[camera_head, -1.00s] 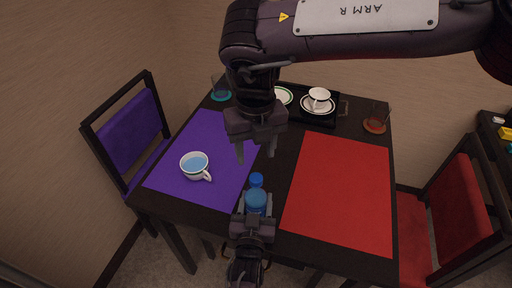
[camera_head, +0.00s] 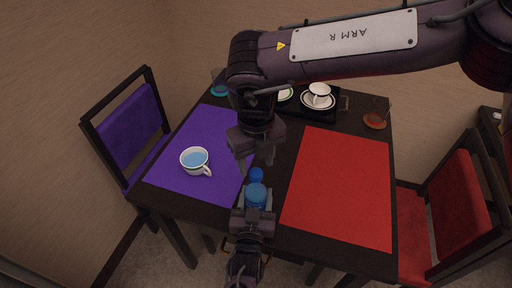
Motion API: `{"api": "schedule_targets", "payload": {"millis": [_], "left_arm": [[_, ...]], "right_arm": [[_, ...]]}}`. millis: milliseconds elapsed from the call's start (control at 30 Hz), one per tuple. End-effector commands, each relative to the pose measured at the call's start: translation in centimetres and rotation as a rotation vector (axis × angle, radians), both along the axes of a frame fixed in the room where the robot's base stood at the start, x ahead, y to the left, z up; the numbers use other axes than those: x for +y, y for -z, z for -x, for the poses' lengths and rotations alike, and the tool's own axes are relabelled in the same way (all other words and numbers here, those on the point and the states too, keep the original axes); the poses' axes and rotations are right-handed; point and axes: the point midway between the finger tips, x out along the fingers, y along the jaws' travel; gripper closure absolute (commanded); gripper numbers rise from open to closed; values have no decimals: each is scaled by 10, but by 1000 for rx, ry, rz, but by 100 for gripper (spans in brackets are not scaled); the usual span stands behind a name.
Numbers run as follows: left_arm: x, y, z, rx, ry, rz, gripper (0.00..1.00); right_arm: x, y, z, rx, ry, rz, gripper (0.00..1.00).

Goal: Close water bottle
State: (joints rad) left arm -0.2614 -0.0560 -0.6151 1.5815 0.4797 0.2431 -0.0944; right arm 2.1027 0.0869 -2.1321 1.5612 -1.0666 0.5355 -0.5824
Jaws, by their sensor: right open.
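A blue water bottle (camera_head: 257,195) is near the table's front edge, between the fingers of my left gripper (camera_head: 256,199), which are close against its sides. A darker blue cap-like piece (camera_head: 256,174) shows just beyond the bottle's wider blue part. I cannot tell whether it is seated on the bottle or apart from it. My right gripper (camera_head: 256,164) points down with its fingers spread and empty, just above and behind the blue piece. Its fingertips look close to that piece, but the gap in height is unclear.
A white cup of blue liquid (camera_head: 195,161) stands on the purple mat (camera_head: 215,125). A red mat (camera_head: 340,190) lies on the right. A black tray (camera_head: 341,103) with a cup and plates is at the back, with glasses (camera_head: 375,115) (camera_head: 219,86) at both sides.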

Motion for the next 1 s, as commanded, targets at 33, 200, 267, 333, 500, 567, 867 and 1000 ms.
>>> {"api": "schedule_targets", "payload": {"millis": [33,200,267,333,500,567,867,1000], "left_arm": [[0,0,0,-1,0,0,100],[0,0,0,-1,0,0,100],[0,0,0,-1,0,0,100],[0,0,0,-1,0,0,100],[0,0,0,-1,0,0,100],[0,0,0,-1,0,0,100],[0,0,0,0,0,0,100],[0,0,0,0,0,0,100]], "right_arm": [[0,8,1,2,-2,1,51],[0,23,0,0,0,0,51],[0,25,0,-1,0,0,51],[0,27,0,-1,0,0,51],[0,27,0,-1,0,0,51],[0,27,0,-1,0,0,51],[0,26,0,-1,0,0,90],[0,26,0,-1,0,0,100]]}}
